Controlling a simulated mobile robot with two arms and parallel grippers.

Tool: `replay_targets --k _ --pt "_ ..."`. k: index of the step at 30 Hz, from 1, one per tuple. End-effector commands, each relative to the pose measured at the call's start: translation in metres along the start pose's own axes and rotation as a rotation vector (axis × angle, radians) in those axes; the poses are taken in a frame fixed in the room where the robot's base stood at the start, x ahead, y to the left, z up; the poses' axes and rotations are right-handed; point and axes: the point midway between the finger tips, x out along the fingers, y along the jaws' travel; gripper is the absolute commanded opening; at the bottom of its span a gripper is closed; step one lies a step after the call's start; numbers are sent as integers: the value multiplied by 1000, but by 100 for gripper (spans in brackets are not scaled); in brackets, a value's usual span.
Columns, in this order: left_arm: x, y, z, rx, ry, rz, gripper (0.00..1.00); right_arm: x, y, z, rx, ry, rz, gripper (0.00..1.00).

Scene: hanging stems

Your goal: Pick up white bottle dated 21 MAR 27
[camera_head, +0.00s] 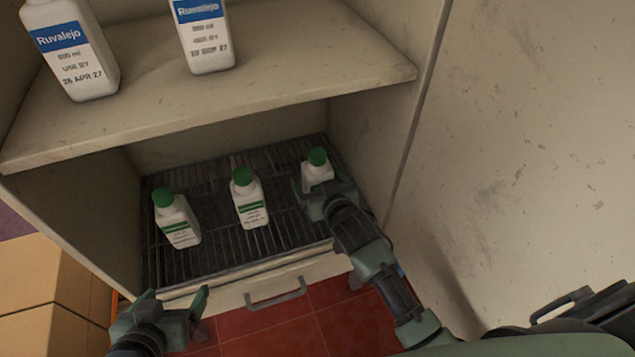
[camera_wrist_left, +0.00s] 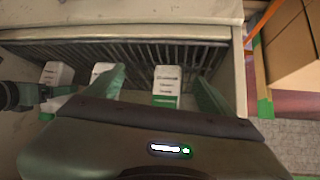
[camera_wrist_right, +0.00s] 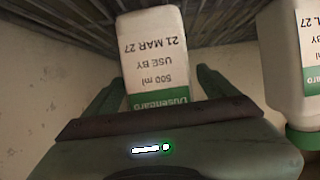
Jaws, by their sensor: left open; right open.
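The white bottle dated 21 MAR 27 (camera_wrist_right: 153,58) has a green label band and stands upside down in the right wrist view, its date readable. In the head view it is the right-hand green-capped bottle (camera_head: 317,172) on the lower rack. My right gripper (camera_head: 321,184) is open with its fingers on either side of this bottle; whether they touch it is unclear. My left gripper (camera_head: 176,297) is open and empty in front of the cabinet, low and left. The left wrist view shows its spread fingers below the rack bottles.
Two more green-capped bottles stand on the dark wire rack (camera_head: 282,222), a middle one (camera_head: 250,208) and a left one (camera_head: 178,228). Two blue-labelled bottles (camera_head: 75,55) (camera_head: 205,40) stand on the upper shelf (camera_head: 290,70). A drawer handle (camera_head: 276,294) is below; cardboard boxes (camera_head: 45,290) are left.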

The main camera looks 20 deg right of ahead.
Motion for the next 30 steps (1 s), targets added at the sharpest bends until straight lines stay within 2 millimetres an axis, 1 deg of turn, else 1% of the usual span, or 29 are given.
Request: replay_targets --k 3,4,5,6,8,9,11,12,13,26,30 --pt "0 0 0 0 -1 0 83 0 0 0 0 0 0 87" --pt "0 0 0 0 -1 0 83 0 0 0 0 0 0 82" --pt "0 0 0 0 -1 0 83 0 0 0 0 0 0 73" --pt "0 0 0 0 -1 0 83 0 0 0 0 0 0 62" --pt "0 0 0 0 -2 0 83 0 0 0 0 0 0 46" --pt "0 0 0 0 -2 0 83 0 0 0 0 0 0 34" --pt "0 0 0 0 -2 0 83 0 0 0 0 0 0 18" --pt "0 0 0 0 -2 0 83 0 0 0 0 0 0 7" --pt "0 0 0 0 -2 0 83 0 0 0 0 0 0 0" --pt "-1 0 2 -1 -17 -1 83 -2 0 -6 0 6 0 0" --pt "-7 -2 20 -2 -99 -4 83 -5 0 -14 1 6 0 0"
